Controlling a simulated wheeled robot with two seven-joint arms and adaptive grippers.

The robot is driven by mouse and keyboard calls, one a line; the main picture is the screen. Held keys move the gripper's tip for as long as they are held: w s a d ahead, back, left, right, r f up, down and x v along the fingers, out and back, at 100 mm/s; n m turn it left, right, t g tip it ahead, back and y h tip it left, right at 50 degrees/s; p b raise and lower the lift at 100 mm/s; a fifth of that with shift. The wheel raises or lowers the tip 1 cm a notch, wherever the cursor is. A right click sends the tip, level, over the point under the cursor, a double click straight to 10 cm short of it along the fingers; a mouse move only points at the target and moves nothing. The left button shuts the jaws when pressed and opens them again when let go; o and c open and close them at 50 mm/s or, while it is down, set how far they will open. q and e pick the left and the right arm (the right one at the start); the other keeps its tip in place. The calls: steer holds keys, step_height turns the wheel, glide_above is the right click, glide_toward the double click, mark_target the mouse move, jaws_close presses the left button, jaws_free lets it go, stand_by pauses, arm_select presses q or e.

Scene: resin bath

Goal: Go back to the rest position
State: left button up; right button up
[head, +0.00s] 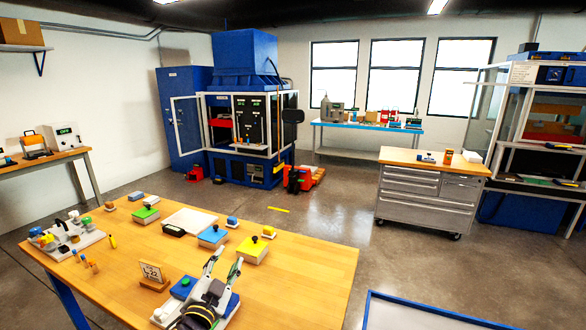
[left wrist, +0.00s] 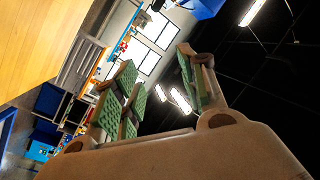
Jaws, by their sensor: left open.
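My left gripper (head: 227,263) is at the near right part of the wooden table (head: 310,262), above the tabletop. Its two fingers are spread and nothing is between them. In the left wrist view the open fingers (left wrist: 160,85) with green pads point out into the room, with the table edge at the upper left. The gripper and wrist hide part of a blue and white item beneath them. My right gripper is in neither view.
A drawer cabinet (head: 410,192) stands at the right. The table's right end is bare.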

arm_select(q)
steer(key=s+a+f+n+g+y, duration=0.3)
steer(key=s+a+f+n+g, duration=0.1)
steer(key=f, duration=0.4)
steer(key=s+f+n+g+h, duration=0.1)
steer(key=s+f+g, duration=0.55)
steer(key=s, duration=0.45)
steer(key=s+f+n+g, duration=0.2)
steer(key=s+f+g, duration=0.3)
steer(key=s+f, duration=0.7)
steer(key=f, duration=1.4)
steer(key=s+f, duration=0.2)
steer(key=f, duration=1.3)
steer(key=s+a+f+g, duration=0.1)
steer(key=s+a+f, duration=0.1)
steer(key=s+f, duration=0.8)
steer(key=s+a+f+g, duration=0.1)
steer(key=s+a+f, duration=0.1)
steer(key=s+f, duration=0.8)
steer(key=shift+s+a+m, duration=0.2)
steer(key=shift+s+m, duration=0.2)
steer(key=shift+s, duration=0.8)
